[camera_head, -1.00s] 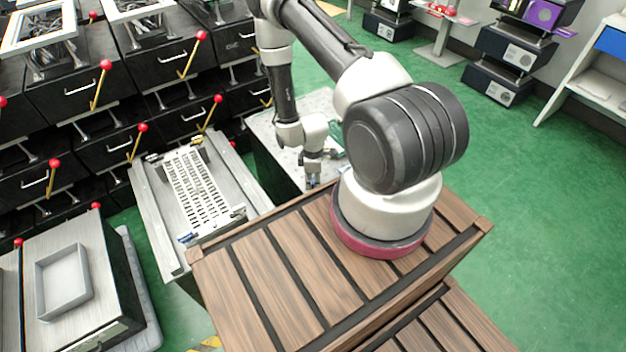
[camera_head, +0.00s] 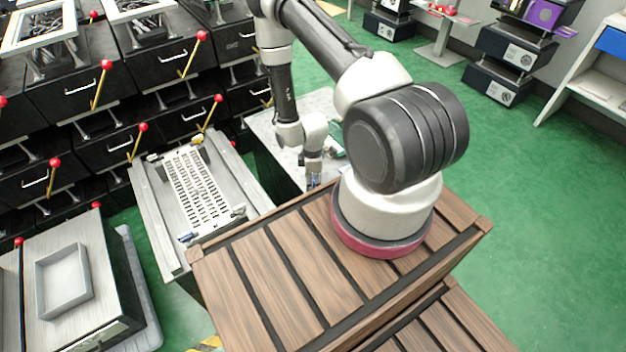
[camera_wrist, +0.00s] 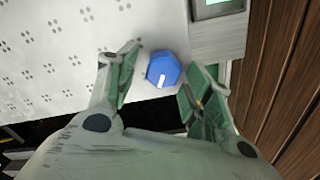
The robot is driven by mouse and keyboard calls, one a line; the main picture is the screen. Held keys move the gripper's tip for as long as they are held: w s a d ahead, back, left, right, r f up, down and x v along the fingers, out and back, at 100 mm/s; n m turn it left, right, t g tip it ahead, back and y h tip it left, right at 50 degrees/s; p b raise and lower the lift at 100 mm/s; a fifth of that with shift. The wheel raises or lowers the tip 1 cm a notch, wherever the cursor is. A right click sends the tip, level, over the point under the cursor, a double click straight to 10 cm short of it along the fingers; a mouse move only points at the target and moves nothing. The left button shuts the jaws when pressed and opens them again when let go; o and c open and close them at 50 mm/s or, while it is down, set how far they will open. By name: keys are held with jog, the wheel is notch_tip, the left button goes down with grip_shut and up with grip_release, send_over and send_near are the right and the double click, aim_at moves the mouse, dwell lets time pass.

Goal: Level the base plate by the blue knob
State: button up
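A blue knob (camera_wrist: 162,69) with a white mark on its top shows in the wrist view, at the edge of a pale base plate (camera_wrist: 60,62) with groups of small holes. My gripper (camera_wrist: 168,62) is open, with one green-padded finger on each side of the knob. A gap shows between the left finger and the knob; the right finger is closer, and I cannot tell whether it touches. In the head view my gripper (camera_head: 314,180) points down over the front of the pale plate (camera_head: 268,130); the knob is hidden there.
A small green screen (camera_wrist: 218,8) in a grey block sits close to the right finger. My wooden-slatted base is right of it. In the head view, a slotted plate fixture (camera_head: 148,205) stands to the left, and black drawer units with red-tipped levers (camera_head: 190,55) stand behind.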

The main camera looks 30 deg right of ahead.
notch_tip(320, 180, up, 12)
dwell(0.6)
dwell(0.5)
jog(key=s+r+m+g, duration=0.1)
jog(key=s+m+g, duration=0.25)
jog(key=s, duration=0.35)
jog(key=s+r+m+t, duration=0.2)
jog(key=s+r+m, duration=0.1)
jog(key=r, duration=1.2)
jog(key=s+a+r+m+t, duration=0.1)
jog(key=s+r+m+t, duration=0.2)
jog(key=r, duration=1.3)
jog(key=s+a+r+m+t, duration=0.1)
jog(key=s+r+m+t, duration=0.2)
jog(key=r, duration=1.3)
jog(key=shift+s+a+r, duration=0.15)
jog(key=shift+s, duration=0.45)
